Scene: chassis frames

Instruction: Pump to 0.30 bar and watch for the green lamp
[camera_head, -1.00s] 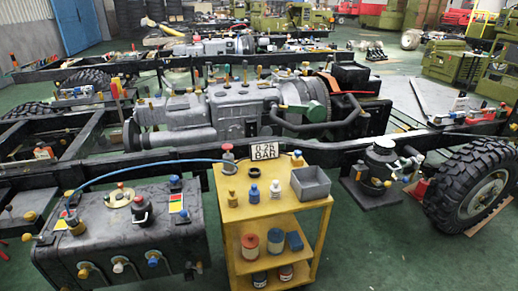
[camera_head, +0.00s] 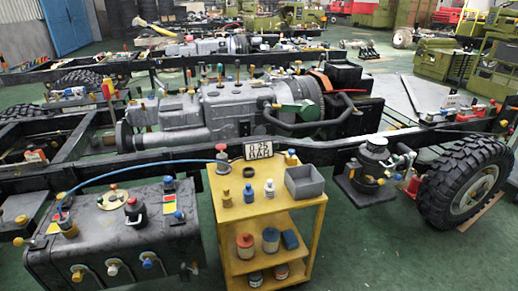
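A yellow cart (camera_head: 265,212) stands in front of the black chassis rail. A small sign-like display (camera_head: 258,150) at its back edge shows blurred characters that look like 25 above BAR. A grey fitting with a red-brown top (camera_head: 223,158) stands at the cart's back left corner. A thin blue hose (camera_head: 140,167) runs from near it to a fitting (camera_head: 66,224) on the dark tank (camera_head: 110,240) at left. Several small coloured parts sit on the tank. I cannot make out a lit green lamp. Neither of my grippers is in view.
The cart top holds a grey open bin (camera_head: 306,182), a dark ring (camera_head: 248,171) and small bottles. Its shelves hold several jars. A large tyre (camera_head: 465,183) stands at right. An engine (camera_head: 240,108) lies behind the rail. Green floor is free right of the cart.

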